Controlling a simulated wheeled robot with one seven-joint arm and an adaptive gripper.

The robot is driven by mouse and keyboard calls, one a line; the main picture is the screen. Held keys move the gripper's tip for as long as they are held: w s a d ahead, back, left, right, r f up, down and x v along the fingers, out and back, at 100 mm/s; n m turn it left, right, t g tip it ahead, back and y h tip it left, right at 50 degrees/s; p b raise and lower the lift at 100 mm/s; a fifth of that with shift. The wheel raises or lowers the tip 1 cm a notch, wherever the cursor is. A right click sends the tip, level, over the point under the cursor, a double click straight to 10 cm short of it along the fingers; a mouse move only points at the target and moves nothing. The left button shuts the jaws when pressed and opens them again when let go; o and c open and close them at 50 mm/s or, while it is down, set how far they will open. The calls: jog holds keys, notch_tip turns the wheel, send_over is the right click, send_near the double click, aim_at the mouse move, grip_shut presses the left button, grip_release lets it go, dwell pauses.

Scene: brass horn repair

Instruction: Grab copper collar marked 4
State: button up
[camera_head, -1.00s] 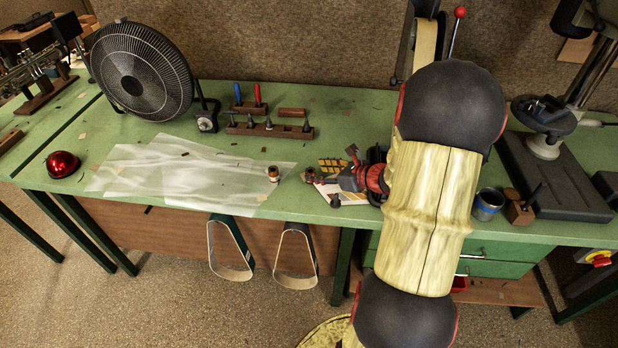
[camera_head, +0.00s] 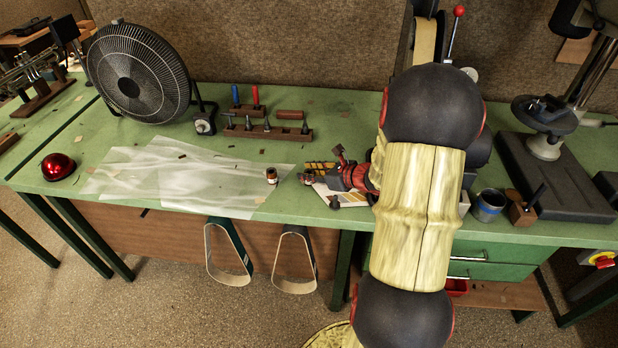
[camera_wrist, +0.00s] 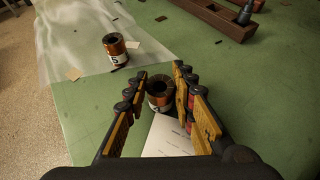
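A copper collar (camera_wrist: 160,93) with a dark hollow top stands upright between the fingertips of my gripper (camera_wrist: 160,82) in the wrist view. The fingers are spread on either side of it, and I see no firm grip. Its marking cannot be read. In the head view my gripper (camera_head: 318,176) is low over the bench and mostly hides this collar. A second copper collar (camera_wrist: 115,48), with a white label that looks like 5, stands apart on the clear film. It also shows in the head view (camera_head: 271,176).
A white sheet (camera_wrist: 165,138) lies on the green bench beside the near collar. Clear film (camera_head: 190,185) covers the bench to the left. A wooden tool block (camera_head: 265,131), a fan (camera_head: 138,75) and a red dome (camera_head: 58,167) stand farther off. A tin (camera_head: 488,206) stands right of my arm.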

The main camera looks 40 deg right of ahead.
grip_shut()
dwell(0.3)
